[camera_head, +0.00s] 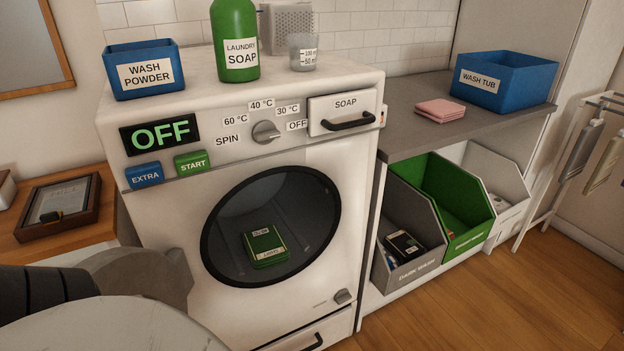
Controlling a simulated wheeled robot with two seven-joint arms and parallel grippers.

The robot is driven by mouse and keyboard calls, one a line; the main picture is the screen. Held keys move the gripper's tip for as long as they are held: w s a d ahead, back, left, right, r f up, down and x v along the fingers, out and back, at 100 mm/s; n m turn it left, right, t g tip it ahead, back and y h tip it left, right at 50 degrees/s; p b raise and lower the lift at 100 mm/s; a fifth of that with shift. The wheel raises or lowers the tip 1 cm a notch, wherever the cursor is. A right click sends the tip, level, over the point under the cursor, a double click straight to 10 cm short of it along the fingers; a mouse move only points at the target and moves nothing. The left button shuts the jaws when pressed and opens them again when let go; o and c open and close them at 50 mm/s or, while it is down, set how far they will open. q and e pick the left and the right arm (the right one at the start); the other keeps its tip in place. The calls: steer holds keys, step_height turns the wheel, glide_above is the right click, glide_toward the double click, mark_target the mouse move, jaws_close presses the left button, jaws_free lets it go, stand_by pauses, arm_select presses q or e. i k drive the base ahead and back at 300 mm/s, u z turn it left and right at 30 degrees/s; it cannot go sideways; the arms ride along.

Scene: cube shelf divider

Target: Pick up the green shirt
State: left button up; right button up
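A folded green cloth with pale labels, apparently the green shirt (265,246), lies low inside the round drum of the white washing machine (190,215). It shows within the dark ring of the drum's front; I cannot tell whether a glass door covers it. The machine's display (160,134) reads OFF. Parts of my own arm and body fill the lower left of the view. Neither gripper shows.
The dark wash bin (420,272) holds dark folded cloth. A green bin (470,238) and a white bin (513,187) stand beside it. The grey counter (400,142) bears folded pink cloth (440,110) and a blue wash tub (503,81). Wooden floor (480,310) is clear.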

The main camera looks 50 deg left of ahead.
mark_target(266, 247)
steer(key=i, duration=1.05)
steer(key=u, duration=2.6)
